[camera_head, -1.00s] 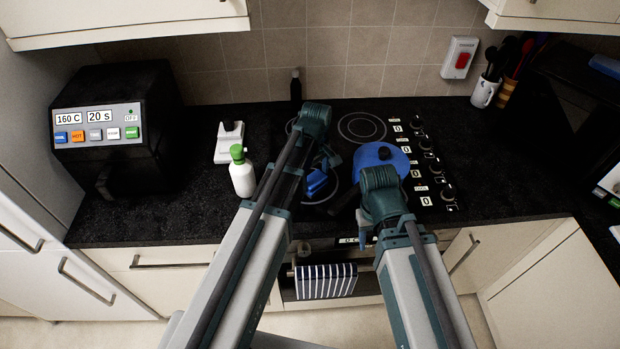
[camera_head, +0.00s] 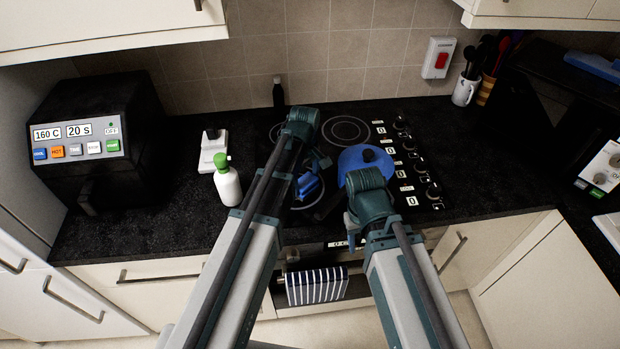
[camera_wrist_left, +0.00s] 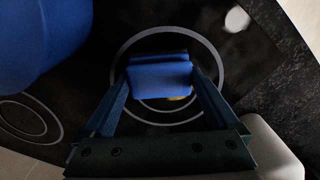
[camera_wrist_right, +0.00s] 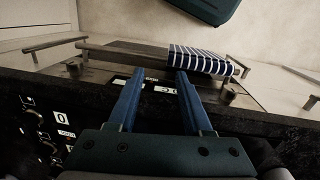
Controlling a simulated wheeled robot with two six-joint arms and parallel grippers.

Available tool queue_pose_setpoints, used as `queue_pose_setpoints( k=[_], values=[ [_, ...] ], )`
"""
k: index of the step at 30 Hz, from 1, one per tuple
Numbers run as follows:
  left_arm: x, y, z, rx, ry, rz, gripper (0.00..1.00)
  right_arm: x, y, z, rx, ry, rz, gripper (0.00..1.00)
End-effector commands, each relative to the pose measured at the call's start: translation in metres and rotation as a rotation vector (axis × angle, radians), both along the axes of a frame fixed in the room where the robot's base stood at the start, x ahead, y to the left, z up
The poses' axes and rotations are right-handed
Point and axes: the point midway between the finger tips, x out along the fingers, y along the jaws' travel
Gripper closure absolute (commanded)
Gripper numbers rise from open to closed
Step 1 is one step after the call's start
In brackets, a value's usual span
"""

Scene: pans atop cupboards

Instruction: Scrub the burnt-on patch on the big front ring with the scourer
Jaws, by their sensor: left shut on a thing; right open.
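The blue scourer (camera_head: 308,187) is held over the big front ring (camera_head: 297,207). My left gripper (camera_wrist_left: 160,82) is shut on the scourer, which also shows in the left wrist view (camera_wrist_left: 160,76). There the big ring (camera_wrist_left: 218,62) surrounds it, and a small yellowish bit shows at its lower edge; I cannot tell whether that is the burnt patch or the scourer. Whether the scourer touches the glass is unclear. My right gripper (camera_wrist_right: 160,80) is open and empty, near the hob's front edge.
A green-capped white bottle (camera_head: 228,186) and a white stand (camera_head: 212,150) are on the left counter. A striped towel (camera_wrist_right: 198,60) hangs on the oven rail. The right counter is fairly clear.

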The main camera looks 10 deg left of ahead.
Motion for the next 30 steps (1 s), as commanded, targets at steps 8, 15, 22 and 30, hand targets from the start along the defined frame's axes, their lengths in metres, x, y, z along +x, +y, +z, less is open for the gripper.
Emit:
queue_pose_setpoints(
  k=[8, 15, 22, 30],
  values=[
    [-0.011, 0.03, 0.001, 0.009, 0.005, 0.008, 0.68, 0.0, 0.0, 0.001, 0.0, 0.0, 0.0, 0.5],
    [-0.011, 0.037, 0.001, 0.007, 0.003, 0.004, 0.68, 0.0, 0.0, 0.001, 0.0, 0.0, 0.0, 0.5],
    [-0.012, 0.045, 0.0, 0.005, 0.002, 0.005, 0.68, 0.0, 0.0, 0.0, 0.0, 0.0, 0.0, 0.5],
    [-0.014, 0.059, -0.002, 0.008, 0.002, 0.005, 0.68, 0.0, 0.0, -0.002, 0.0, 0.0, 0.0, 0.5]
  ],
)
